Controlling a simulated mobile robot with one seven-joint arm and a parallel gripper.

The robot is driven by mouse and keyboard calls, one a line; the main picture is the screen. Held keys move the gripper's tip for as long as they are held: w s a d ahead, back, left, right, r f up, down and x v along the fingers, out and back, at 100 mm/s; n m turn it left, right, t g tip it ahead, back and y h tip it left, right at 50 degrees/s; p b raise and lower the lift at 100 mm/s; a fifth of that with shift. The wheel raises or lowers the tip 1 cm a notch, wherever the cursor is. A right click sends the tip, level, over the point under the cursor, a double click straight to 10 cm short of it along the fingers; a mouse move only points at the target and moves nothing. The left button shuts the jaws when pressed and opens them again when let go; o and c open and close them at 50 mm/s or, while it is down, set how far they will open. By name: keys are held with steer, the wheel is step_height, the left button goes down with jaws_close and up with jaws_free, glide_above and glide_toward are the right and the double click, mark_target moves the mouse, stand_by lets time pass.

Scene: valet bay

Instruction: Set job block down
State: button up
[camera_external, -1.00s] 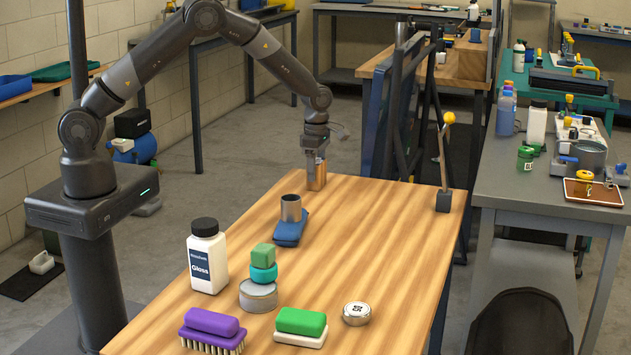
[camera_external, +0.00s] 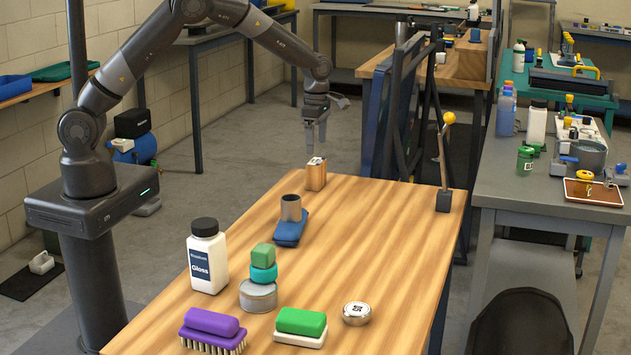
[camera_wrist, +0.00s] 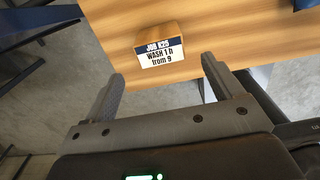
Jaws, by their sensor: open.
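The job block (camera_external: 316,174) is a small wooden block standing upright on the far end of the wooden table (camera_external: 370,230). In the wrist view the job block (camera_wrist: 160,47) shows a label reading "JOB", "WASH" and more text, and sits near the table edge. My gripper (camera_external: 316,145) is above the block and apart from it. In the wrist view my gripper (camera_wrist: 160,80) has its two fingers spread wide, with nothing between them.
A yellow-knobbed lever (camera_external: 444,165) rises at the right edge. The middle right is clear.

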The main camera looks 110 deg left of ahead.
mark_target(316, 161)
steer(key=shift+r, duration=1.9)
steer(key=s+d+r+m+t, duration=0.1)
steer(key=s+d+r+m, duration=0.2)
steer(key=d+r+m, duration=0.7)
steer(key=s+d+r+m+t, duration=0.25)
steer(key=d+r+m, duration=0.45)
steer(key=d, duration=0.6)
steer(key=s+d+r+m+t, duration=0.2)
steer(key=s+d+m, duration=1.5)
steer(key=s+m, duration=0.2)
steer(key=shift+s+r, duration=0.25)
steer(key=shift+s, duration=0.55)
